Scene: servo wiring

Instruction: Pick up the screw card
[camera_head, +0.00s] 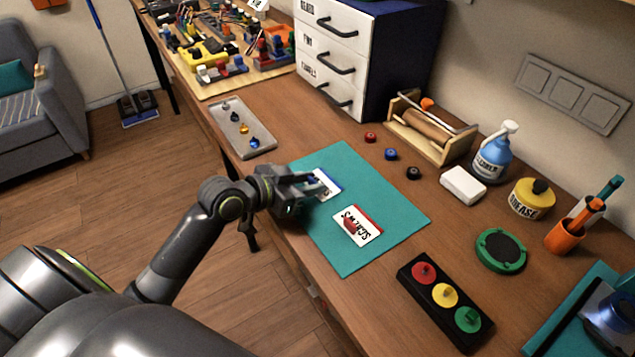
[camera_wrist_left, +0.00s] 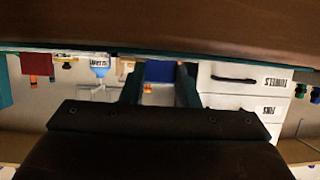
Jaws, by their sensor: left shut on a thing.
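The screw card (camera_head: 357,226) is white with a red edge and the word SCREWS, with a small red thing on it. It lies on the teal mat (camera_head: 382,199), clear of my gripper. A second white card with a blue edge (camera_head: 327,184) is at the mat's left part, partly hidden by my fingers. My left gripper (camera_head: 312,187) is shut on this blue-edged card, low at the mat, up and left of the screw card. My right gripper is not in view.
A grey tray (camera_head: 241,128) with small parts lies behind the gripper. Red, blue and black caps (camera_head: 391,154) sit beyond the mat. A black panel with coloured knobs (camera_head: 446,300) stands at the front. A drawer cabinet (camera_head: 335,42) stands behind. The mat around the screw card is clear.

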